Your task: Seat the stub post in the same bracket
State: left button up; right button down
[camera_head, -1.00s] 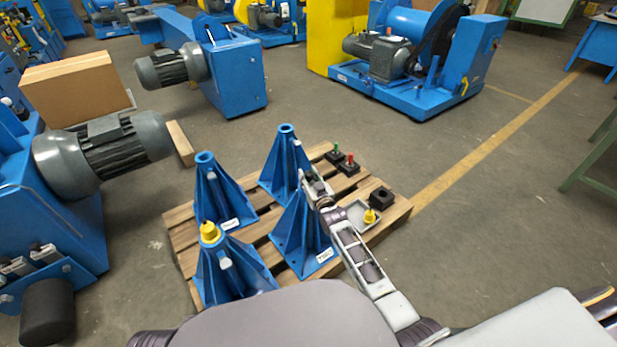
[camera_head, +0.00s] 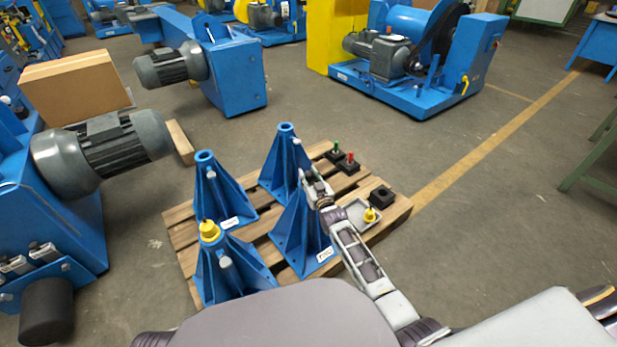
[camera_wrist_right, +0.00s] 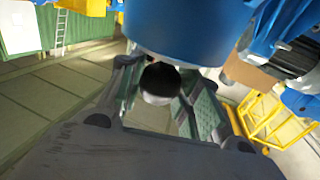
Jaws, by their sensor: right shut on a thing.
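Several blue ribbed brackets stand on a wooden pallet. My right gripper (camera_head: 313,186) is at the top of the front right bracket (camera_head: 299,236) and hides its upper end. In the right wrist view its fingers (camera_wrist_right: 158,100) are shut on a dark rounded piece (camera_wrist_right: 160,84), apparently the end of the stub post. The piece lies close against a blue cylinder (camera_wrist_right: 190,30), apparently the bracket's tube. I cannot tell whether it is inserted. Grey stubs stick out of the other brackets, such as the front left one (camera_head: 226,262). My left gripper is not in view.
Blue machines with grey motors stand around; floor on the right is clear.

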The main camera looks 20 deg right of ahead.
jog(key=c, duration=1.1)
grip_release()
jog(key=shift+r, duration=0.3)
jog(key=shift+o, duration=0.8)
jog(key=shift+f, duration=0.1)
jog(key=shift+s+f, duration=0.1)
jog(key=shift+f, duration=0.3)
jog(key=shift+r, duration=0.1)
jog(key=shift+s, duration=0.15)
jog(key=shift+s, duration=0.15)
jog(key=s+d, duration=0.1)
jog(key=s, duration=1)
jog(key=shift+r, duration=0.15)
jog(key=shift+s, duration=0.1)
